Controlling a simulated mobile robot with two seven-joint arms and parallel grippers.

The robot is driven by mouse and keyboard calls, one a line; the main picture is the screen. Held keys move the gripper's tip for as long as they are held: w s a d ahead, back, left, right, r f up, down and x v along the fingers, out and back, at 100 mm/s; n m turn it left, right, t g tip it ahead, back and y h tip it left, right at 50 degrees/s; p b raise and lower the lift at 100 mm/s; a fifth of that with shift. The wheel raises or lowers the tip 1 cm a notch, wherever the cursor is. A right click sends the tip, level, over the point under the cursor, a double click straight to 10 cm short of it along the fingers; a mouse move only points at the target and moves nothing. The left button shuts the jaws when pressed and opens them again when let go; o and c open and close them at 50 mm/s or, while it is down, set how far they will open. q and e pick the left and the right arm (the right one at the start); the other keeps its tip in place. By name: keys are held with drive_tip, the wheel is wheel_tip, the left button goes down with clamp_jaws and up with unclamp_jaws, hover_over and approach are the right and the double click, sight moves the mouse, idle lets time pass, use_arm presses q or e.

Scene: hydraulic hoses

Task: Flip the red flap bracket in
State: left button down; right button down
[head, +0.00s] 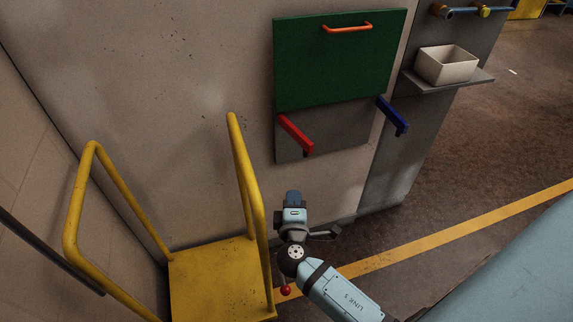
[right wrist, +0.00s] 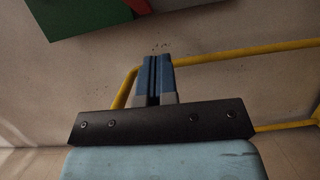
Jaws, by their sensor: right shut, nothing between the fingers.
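The red flap bracket (head: 296,134) sticks out from the wall at the lower left of a green flap panel (head: 335,65) with an orange handle (head: 347,28). A matching blue bracket (head: 393,116) sticks out at the panel's lower right. My right gripper (head: 293,196) is in front of the wall, below the red bracket and apart from it. In the right wrist view its fingers (right wrist: 158,78) are together and empty. The green panel's corner (right wrist: 100,12) shows at the top left there, with a bit of red at the frame's edge. My left gripper is out of view.
A yellow cart (head: 215,275) with tall rails stands at the lower left, its right rail (head: 245,170) close beside my right gripper. A white bin (head: 446,65) sits on a grey shelf at the right. Open floor lies to the right.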

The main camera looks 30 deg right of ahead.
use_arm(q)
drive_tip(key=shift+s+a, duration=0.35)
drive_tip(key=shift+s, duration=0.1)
use_arm(e)
drive_tip(key=shift+w+a+r, duration=0.15)
drive_tip(key=shift+a+r, duration=0.1)
drive_tip(key=shift+a, duration=0.1)
drive_tip(key=p, duration=0.1)
approach(295, 137)
wheel_tip(295, 137, down, 3)
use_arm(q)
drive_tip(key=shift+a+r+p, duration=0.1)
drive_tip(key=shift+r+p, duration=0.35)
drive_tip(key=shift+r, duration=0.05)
use_arm(e)
drive_tip(key=d, duration=0.1)
drive_tip(key=w+d, duration=0.2)
drive_tip(key=shift+d+f, duration=0.15)
drive_tip(key=shift+f, duration=0.15)
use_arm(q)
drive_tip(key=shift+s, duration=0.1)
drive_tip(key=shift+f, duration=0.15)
use_arm(e)
drive_tip(key=shift+d, duration=0.1)
